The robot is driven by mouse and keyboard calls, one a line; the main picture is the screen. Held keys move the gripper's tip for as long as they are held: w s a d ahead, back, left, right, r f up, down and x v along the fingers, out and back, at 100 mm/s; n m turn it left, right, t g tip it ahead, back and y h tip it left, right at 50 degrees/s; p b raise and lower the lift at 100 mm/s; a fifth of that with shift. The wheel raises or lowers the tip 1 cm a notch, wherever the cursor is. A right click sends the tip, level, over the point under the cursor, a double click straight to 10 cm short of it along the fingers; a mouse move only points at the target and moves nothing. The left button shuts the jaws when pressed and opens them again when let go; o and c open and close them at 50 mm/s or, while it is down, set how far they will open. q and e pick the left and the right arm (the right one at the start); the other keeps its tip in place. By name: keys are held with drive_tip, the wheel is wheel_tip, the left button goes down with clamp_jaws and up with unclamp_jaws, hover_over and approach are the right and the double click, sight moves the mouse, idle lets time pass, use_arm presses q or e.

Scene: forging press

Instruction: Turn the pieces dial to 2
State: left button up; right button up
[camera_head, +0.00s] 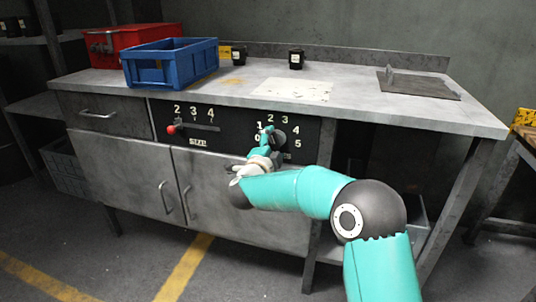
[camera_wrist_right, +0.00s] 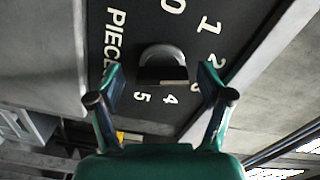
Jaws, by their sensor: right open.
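The pieces dial (camera_head: 280,137) is a dark round knob on the black panel, ringed by the white numbers 0 to 5. It is partly behind my right gripper (camera_head: 266,140) in the head view. In the right wrist view the dial's knob (camera_wrist_right: 162,62) lies between the two spread green fingers of my right gripper (camera_wrist_right: 160,84). The fingers are open, one on each side of the knob, with gaps visible. I cannot tell which number the knob points to. My left gripper is not in view.
A slider with a red knob (camera_head: 171,129) is left on the same panel (camera_head: 222,117). The bench (camera_head: 350,72) above carries a blue crate (camera_head: 172,66), a red crate (camera_head: 110,45), a black cup (camera_head: 296,59) and a metal plate (camera_head: 425,88). Cabinet doors (camera_head: 122,172) lie below.

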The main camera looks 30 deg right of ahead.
drive_tip(key=v, duration=1.1)
drive_tip(key=shift+s, duration=0.2)
drive_tip(key=shift+a+f, duration=0.1)
drive_tip(key=shift+a, duration=0.05)
